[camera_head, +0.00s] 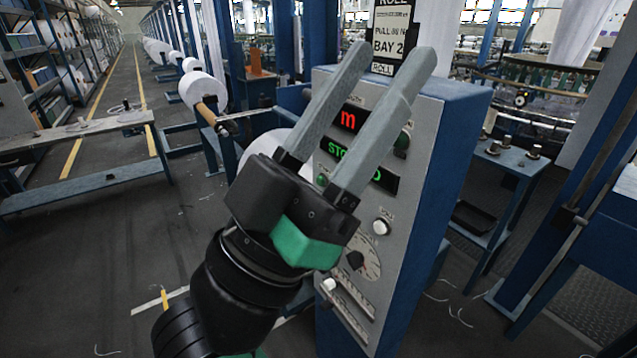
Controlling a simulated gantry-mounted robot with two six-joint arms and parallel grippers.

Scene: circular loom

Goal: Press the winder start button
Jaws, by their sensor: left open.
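The control cabinet (445,170) stands in the middle, blue with a grey sloping front panel. The panel has a red display (348,119) showing "m" and a green display partly hidden, reading "STO…". White buttons sit lower, one at the right (381,226) and one at the left (329,284). I cannot read which is the winder start. My left gripper (388,60) is open and empty in front of the panel, covering part of it. My right gripper is not in view.
A sign reading "BAY 2" (388,35) stands above the cabinet. A white roll on a brown core (203,92) is behind at the left. A workbench (85,180) is at the far left, and a blue side table (512,160) is at the right. The left floor is mostly clear.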

